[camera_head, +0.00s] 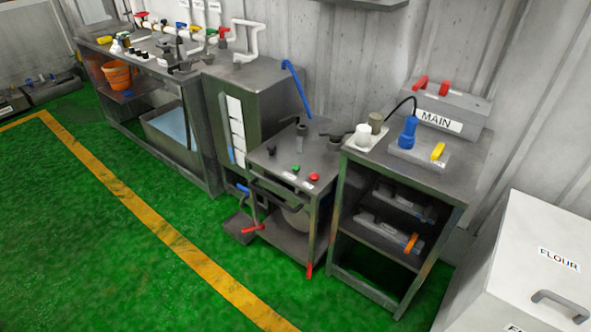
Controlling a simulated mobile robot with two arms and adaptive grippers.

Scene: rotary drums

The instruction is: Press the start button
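A small green button (296,168) and a red button (314,177) sit on the top front of a low grey machine (276,160) in the middle of the view. White labels lie in front of the buttons, too small to read, so I cannot tell from the text which one is the start button. Neither of my grippers shows in this view.
Right of the machine stands a grey cabinet (461,170) with a box marked MAIN (447,108). A white FLOUR bin (535,255) is at the lower right. A workbench (200,150) stands left. Green floor (120,250) with a yellow stripe lies open in front.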

